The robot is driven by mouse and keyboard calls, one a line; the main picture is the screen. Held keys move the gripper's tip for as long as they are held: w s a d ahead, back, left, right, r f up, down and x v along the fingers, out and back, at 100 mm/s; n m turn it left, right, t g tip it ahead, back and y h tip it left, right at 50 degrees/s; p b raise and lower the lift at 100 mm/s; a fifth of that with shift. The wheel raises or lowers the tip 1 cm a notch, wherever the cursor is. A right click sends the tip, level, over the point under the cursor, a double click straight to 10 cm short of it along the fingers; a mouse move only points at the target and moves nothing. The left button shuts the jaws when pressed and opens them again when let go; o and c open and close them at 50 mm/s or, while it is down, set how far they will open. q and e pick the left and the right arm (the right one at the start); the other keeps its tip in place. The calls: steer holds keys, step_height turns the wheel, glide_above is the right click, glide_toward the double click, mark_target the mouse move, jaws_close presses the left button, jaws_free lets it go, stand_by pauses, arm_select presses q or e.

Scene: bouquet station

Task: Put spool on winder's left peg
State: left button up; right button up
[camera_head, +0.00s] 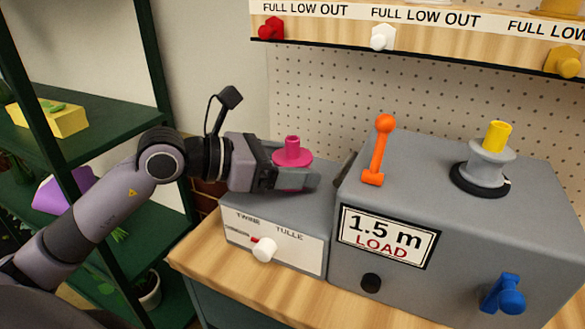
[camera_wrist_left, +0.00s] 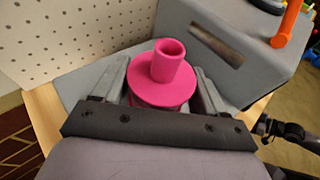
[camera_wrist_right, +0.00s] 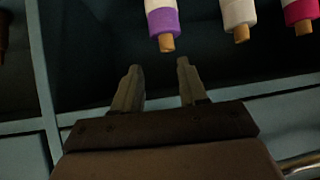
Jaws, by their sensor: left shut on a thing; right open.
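The pink spool (camera_head: 292,153) has a round flange and a hollow upright tube on top. My left gripper (camera_head: 300,174) is shut on it, with a finger on each side, over the low left part of the grey winder (camera_head: 270,205). The spool looks upright in the left wrist view (camera_wrist_left: 165,85). Its underside is hidden by the fingers, so I cannot tell whether it touches the winder. No left peg shows. My right gripper (camera_wrist_right: 158,68) is open and empty in the right wrist view, outside the head view.
The winder's taller right part (camera_head: 470,235) carries an orange lever (camera_head: 380,150), a grey hub with a yellow top (camera_head: 497,136) and a blue knob (camera_head: 505,296). Green shelves (camera_head: 90,130) stand left. A purple-and-white roll (camera_wrist_right: 162,20) hangs near my right gripper.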

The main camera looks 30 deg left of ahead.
mark_target(222, 201)
arm_select(q)
steer(key=shift+f, duration=0.4)
steer(key=shift+f, duration=0.15)
steer(key=o, duration=1.1)
steer(key=shift+s+a, duration=0.35)
steer(key=shift+a, duration=0.05)
steer(key=b+v, duration=0.2)
steer(key=v, duration=0.2)
steer(key=shift+s+a+r, duration=0.2)
steer(key=shift+s+r, duration=0.05)
steer(key=shift+s, duration=0.05)
steer(key=shift+b+v, duration=0.5)
steer(key=shift+v, duration=1.05)
steer(key=shift+b+v, duration=0.3)
steer(key=shift+v, duration=1.3)
